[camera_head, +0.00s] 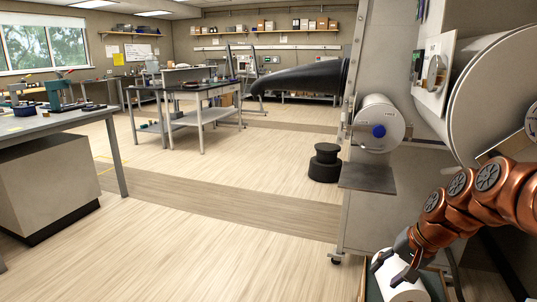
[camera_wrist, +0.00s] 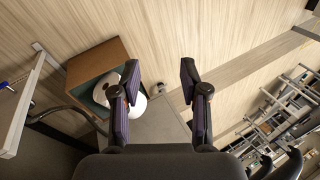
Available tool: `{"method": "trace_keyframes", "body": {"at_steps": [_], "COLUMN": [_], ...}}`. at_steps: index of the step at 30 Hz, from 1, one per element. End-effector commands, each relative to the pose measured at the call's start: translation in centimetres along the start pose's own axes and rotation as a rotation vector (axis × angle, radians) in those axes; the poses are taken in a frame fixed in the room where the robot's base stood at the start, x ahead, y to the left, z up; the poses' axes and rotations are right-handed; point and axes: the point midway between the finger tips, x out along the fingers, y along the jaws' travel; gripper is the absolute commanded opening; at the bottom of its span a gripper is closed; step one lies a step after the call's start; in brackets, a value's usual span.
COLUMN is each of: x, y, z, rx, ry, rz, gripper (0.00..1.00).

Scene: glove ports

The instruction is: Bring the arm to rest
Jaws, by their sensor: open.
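My copper-coloured arm comes in at the lower right of the head view. My gripper (camera_head: 390,270) is at its end, pointing down over a white round object (camera_head: 405,289) in an open box. In the wrist view my gripper (camera_wrist: 160,80) has its two dark fingers wide apart, with nothing between the pads. The white object (camera_wrist: 138,104) shows partly behind the left finger, inside the brown box (camera_wrist: 97,60). I cannot tell whether a finger touches it.
A glove-port cabinet (camera_head: 404,165) stands close on the right, with a black glove (camera_head: 300,77) sticking out leftward. A small shelf (camera_head: 367,178) juts from it. A black step stool (camera_head: 324,163) stands beside it. Workbenches (camera_head: 62,122) are on the left; the middle floor is clear.

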Motion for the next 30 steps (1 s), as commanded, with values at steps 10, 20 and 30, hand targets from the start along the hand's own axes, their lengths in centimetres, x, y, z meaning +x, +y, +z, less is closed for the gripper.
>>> {"method": "trace_keyframes", "body": {"at_steps": [10,20,30], "x": [-7.7,-14.6,-17.2], "y": [-6.0,-3.8,-1.2], "z": [14.9,25.6,29.4], "rx": [-0.342,-0.550,-0.613], "ry": [-0.173,-0.300,-0.347], "rz": [0.176,0.352,0.423], "gripper": [0.44,0.44,0.44]}}
